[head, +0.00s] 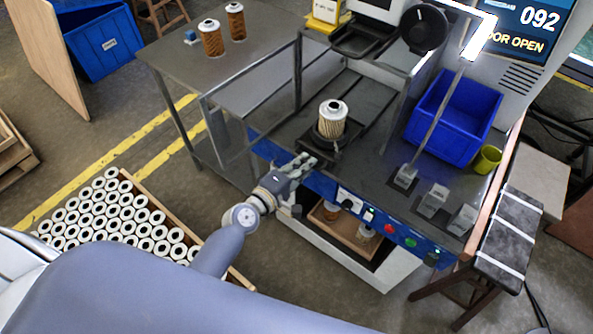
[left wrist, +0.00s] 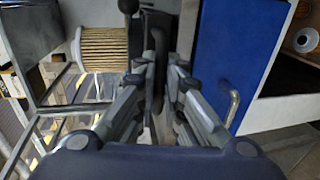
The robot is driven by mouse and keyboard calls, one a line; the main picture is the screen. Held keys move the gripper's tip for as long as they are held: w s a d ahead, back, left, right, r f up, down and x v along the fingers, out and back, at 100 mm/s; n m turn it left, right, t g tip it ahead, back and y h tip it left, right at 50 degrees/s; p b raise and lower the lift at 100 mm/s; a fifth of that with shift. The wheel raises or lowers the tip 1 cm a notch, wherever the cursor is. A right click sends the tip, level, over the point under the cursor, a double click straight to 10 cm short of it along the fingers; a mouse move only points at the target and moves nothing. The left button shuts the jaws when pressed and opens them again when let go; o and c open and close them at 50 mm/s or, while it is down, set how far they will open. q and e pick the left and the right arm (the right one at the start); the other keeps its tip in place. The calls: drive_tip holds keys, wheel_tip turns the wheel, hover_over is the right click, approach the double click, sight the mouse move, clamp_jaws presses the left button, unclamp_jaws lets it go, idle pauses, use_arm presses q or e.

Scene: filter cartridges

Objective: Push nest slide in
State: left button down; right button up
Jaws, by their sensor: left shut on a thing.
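The nest slide (head: 343,153) is a dark plate on the grey machine table, near its front edge. A pleated tan filter cartridge (head: 333,119) with a pale top stands upright in the dark nest on it; it also shows at the left of the left wrist view (left wrist: 103,47). My left gripper (head: 308,163) is at the front edge of the slide, over the blue front panel. In the left wrist view its fingers (left wrist: 158,72) are closed around a dark upright handle (left wrist: 156,45). The fingers partly hide the handle. My right gripper is out of view.
A blue bin (head: 455,115) stands on the table at the right, beside a slanted rod. Two cartridges (head: 211,38) stand on the side table. A crate of white-ended cartridges (head: 105,215) is at lower left. The screen (head: 528,25) reads DOOR OPEN.

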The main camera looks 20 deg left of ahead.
use_arm(q)
drive_tip(key=shift+w+d, duration=0.15)
drive_tip(key=shift+w, duration=0.35)
drive_tip(key=shift+s, duration=0.1)
drive_tip(key=c, duration=1.7)
unclamp_jaws()
drive_tip(key=v, duration=1.2)
